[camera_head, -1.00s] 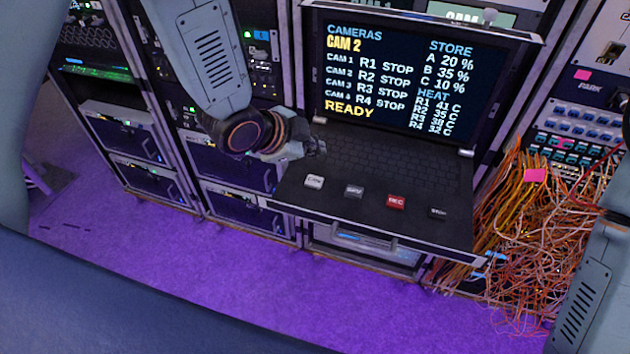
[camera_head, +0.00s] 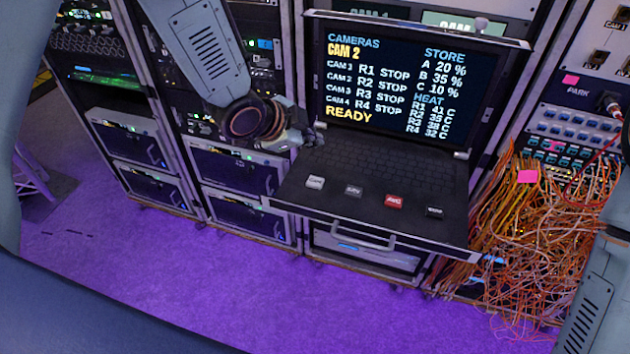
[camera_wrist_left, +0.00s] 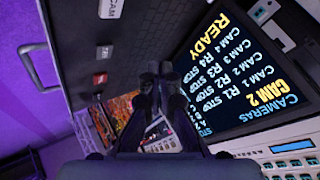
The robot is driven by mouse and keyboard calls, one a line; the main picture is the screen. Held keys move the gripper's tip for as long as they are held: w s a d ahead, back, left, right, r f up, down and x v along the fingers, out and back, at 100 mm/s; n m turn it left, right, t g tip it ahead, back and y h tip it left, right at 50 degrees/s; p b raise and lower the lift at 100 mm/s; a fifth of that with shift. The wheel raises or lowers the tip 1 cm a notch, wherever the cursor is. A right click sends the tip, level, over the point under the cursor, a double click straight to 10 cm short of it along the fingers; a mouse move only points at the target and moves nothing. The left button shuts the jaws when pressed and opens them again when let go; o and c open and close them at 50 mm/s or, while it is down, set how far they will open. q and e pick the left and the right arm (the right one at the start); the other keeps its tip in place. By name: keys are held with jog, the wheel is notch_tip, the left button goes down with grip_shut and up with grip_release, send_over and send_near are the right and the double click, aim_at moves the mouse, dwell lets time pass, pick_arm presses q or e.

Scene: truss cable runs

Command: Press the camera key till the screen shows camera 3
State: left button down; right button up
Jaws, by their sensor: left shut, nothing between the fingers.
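The screen (camera_head: 400,85) stands open behind the keyboard drawer and reads CAM 2 and READY; it also shows in the left wrist view (camera_wrist_left: 232,75). The white camera key (camera_head: 315,182) is leftmost in the row at the drawer's front. In the left wrist view, this key (camera_wrist_left: 110,8) shows its CAM label at the top edge. My left gripper (camera_head: 303,138) is shut and empty, at the drawer's left rear, behind the camera key and apart from it. Its fingers also show in the left wrist view (camera_wrist_left: 160,78). My right gripper is out of view.
A grey key (camera_head: 353,191), a red REC key (camera_head: 393,201) and a black key (camera_head: 434,211) sit right of the camera key. Tangled orange cables (camera_head: 530,240) hang at right. Equipment racks (camera_head: 240,170) stand at left. The purple floor (camera_head: 200,290) is clear in front.

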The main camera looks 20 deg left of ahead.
aim_at(313, 183)
pick_arm(q)
notch_tip(313, 183, down, 8)
jog(key=b, duration=0.7)
jog(key=shift+f, duration=0.3)
jog(key=shift+s+d+f+b, duration=0.1)
jog(key=shift+d+b, duration=0.05)
jog(key=shift+b, duration=0.2)
dwell(0.4)
